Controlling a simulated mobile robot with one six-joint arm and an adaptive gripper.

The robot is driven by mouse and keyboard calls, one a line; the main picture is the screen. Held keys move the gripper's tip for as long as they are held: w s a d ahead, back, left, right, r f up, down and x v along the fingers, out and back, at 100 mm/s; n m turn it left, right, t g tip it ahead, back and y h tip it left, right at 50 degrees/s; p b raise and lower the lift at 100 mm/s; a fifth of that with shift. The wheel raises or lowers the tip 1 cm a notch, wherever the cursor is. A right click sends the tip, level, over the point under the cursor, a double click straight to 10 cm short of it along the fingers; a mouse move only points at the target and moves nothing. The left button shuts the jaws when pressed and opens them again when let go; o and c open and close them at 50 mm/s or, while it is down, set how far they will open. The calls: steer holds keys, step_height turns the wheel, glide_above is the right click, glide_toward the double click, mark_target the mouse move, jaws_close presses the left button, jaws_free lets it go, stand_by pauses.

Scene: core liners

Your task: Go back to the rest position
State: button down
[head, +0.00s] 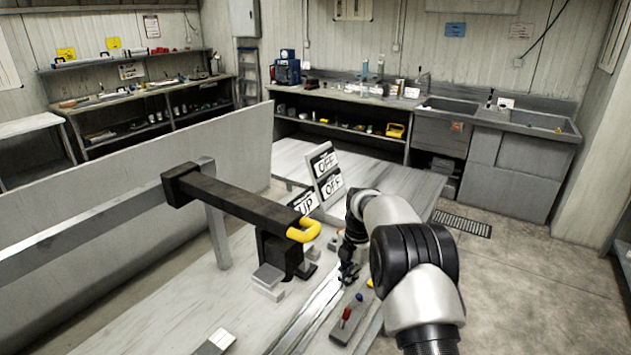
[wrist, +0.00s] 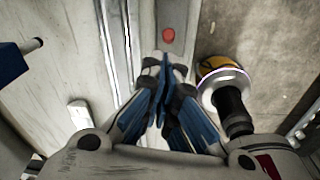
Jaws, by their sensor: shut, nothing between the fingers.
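My gripper (head: 348,275) hangs at the end of my white and black arm, low over the right part of the bench, by a long metal rail. In the wrist view my gripper (wrist: 166,75) has its blue-padded fingers together at the tips, with nothing held. A red knob (wrist: 169,35) lies just beyond the fingertips on a grey strip. A round yellow part with a pale rim (wrist: 222,78) is to the right of the fingers. In the head view, a red-handled control (head: 345,317) and a blue knob (head: 359,297) stand on a grey strip near my gripper.
A black lever arm with a yellow handle (head: 304,231) stands left of my gripper. Signs reading OFF and UP (head: 325,161) stand behind it. Grey blocks (head: 268,278) lie on the bench. A tall grey panel (head: 120,200) runs along the left. Open floor (head: 530,290) is at right.

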steer(key=s+r+m+t, duration=0.1)
steer(key=s+r+m, duration=0.7)
steer(key=r, duration=0.4)
steer(key=s+r+m+t, duration=0.2)
steer(key=s+r+m, duration=0.3)
steer(key=s+r, duration=0.55)
steer(key=s+f+m+t+h+b, duration=0.1)
steer(key=s+m+t, duration=0.1)
steer(key=s+m, duration=1.1)
steer(key=s+d, duration=0.1)
steer(key=s, duration=0.9)
steer(key=shift+s+f, duration=0.15)
steer(key=shift+f, duration=0.05)
